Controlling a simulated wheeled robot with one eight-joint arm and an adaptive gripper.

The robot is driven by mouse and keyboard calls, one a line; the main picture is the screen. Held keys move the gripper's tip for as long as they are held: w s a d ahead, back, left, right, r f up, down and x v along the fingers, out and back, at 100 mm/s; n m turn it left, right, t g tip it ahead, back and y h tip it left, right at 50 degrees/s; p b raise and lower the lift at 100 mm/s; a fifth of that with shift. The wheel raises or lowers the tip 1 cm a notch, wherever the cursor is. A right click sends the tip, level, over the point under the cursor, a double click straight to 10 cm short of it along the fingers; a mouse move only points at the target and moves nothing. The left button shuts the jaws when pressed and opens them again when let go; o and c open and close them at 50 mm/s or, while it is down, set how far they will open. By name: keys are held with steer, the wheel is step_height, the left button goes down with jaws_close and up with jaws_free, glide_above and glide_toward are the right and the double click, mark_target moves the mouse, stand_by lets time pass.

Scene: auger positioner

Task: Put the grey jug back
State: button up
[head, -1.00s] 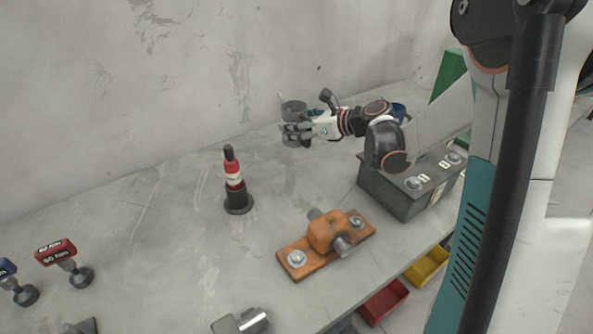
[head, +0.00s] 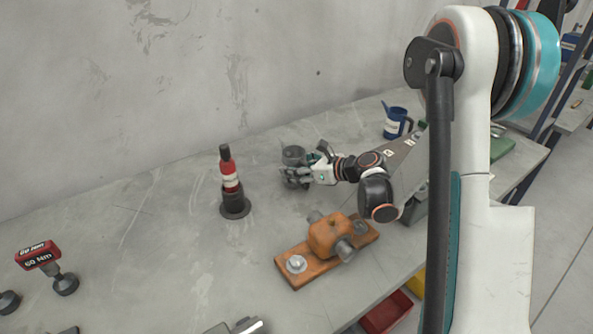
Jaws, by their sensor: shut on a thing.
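The grey jug (head: 293,154) is at the back of the grey bench, near the wall. My gripper (head: 292,174) is shut on it from the right, and the fingers hide part of its side. The jug looks upright. It appears at or very near the bench top; I cannot tell whether its base touches.
A red, white and black bottle-like tool (head: 231,183) stands left of the jug. An orange block on a board (head: 326,248) lies in front. A blue jug (head: 396,123) stands at the back right. A red-labelled tool (head: 46,262) is at far left.

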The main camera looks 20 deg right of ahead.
steer(key=o, duration=1.4)
steer(key=shift+s+d+r, duration=0.2)
steer(key=shift+s, duration=0.05)
steer(key=p+v, duration=0.3)
steer(key=v, duration=0.8)
steer(key=shift+s+r, duration=0.1)
steer(key=shift+s, duration=0.1)
